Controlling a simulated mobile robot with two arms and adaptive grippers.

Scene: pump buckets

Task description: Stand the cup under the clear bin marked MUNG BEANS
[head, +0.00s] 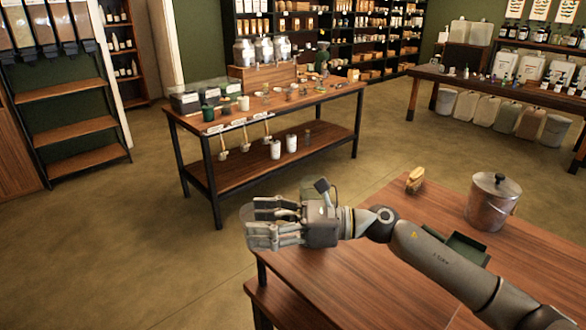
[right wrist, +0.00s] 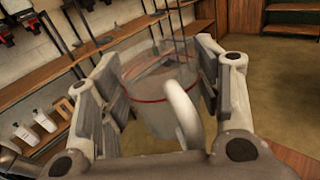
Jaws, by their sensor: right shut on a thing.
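My right gripper (head: 262,222) is out over open floor, just past the left edge of the near table. It is shut on a clear cup (right wrist: 150,115) with a red line around it and a pale handle; the cup sits between the two fingers in the right wrist view. In the head view the cup is mostly hidden by the fingers. Several clear bins (head: 53,24) with differently coloured contents hang at the upper left of the head view, above a wooden shelf. Their labels are not readable, so I cannot tell which is marked MUNG BEANS. My left gripper is not in view.
The near wooden table (head: 400,285) holds a lidded metal bucket (head: 492,203), a brush (head: 414,180) and a dark green tray (head: 468,247). A long table (head: 270,106) with jars stands mid-room. Open floor (head: 110,240) lies between me and the bin shelves (head: 75,130).

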